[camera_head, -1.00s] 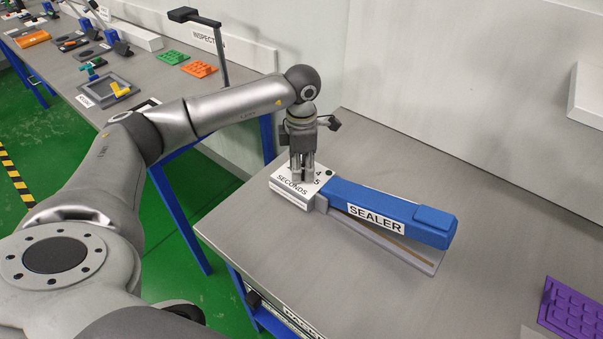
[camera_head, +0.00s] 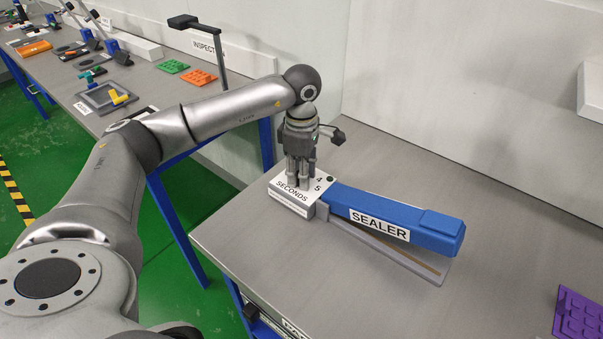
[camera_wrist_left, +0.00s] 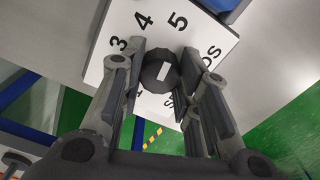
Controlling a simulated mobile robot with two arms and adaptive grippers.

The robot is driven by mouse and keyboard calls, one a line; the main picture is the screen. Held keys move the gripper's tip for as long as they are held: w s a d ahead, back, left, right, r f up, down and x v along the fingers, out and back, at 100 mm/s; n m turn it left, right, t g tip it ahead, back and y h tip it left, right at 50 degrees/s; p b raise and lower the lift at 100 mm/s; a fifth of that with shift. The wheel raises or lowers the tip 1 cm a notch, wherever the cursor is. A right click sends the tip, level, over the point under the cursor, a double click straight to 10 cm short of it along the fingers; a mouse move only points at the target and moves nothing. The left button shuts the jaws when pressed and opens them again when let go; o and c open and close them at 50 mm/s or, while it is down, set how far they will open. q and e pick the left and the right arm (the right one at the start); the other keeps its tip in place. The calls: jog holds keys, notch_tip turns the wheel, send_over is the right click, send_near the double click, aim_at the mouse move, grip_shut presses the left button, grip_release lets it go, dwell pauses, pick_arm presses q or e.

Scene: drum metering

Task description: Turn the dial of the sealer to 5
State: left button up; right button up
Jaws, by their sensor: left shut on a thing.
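The blue sealer (camera_head: 375,217) lies on the table with its white SECONDS box (camera_head: 291,201) at its left end. My left gripper (camera_head: 299,183) points down over this box, its fingers hiding the dial from the head view. In the left wrist view, the dark round dial (camera_wrist_left: 158,71) sits between the two fingers (camera_wrist_left: 162,80), which are shut on its sides. The numbers 3, 4 and 5 show around it on the white face (camera_wrist_left: 158,38). The dial's short white mark slants up and right, roughly towards the 5. My right gripper is out of view.
A purple studded piece (camera_head: 578,317) lies at the right of the grey table (camera_head: 480,270). The table in front of the sealer is clear. A second bench (camera_head: 150,85) with several parts and a dark stand (camera_head: 219,60) is at the back left.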

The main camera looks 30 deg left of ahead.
pick_arm(q)
jog(key=shift+w+r, duration=0.1)
jog(key=o, duration=1)
jog(key=shift+o, duration=0.2)
notch_tip(320, 180, up, 12)
dwell(0.3)
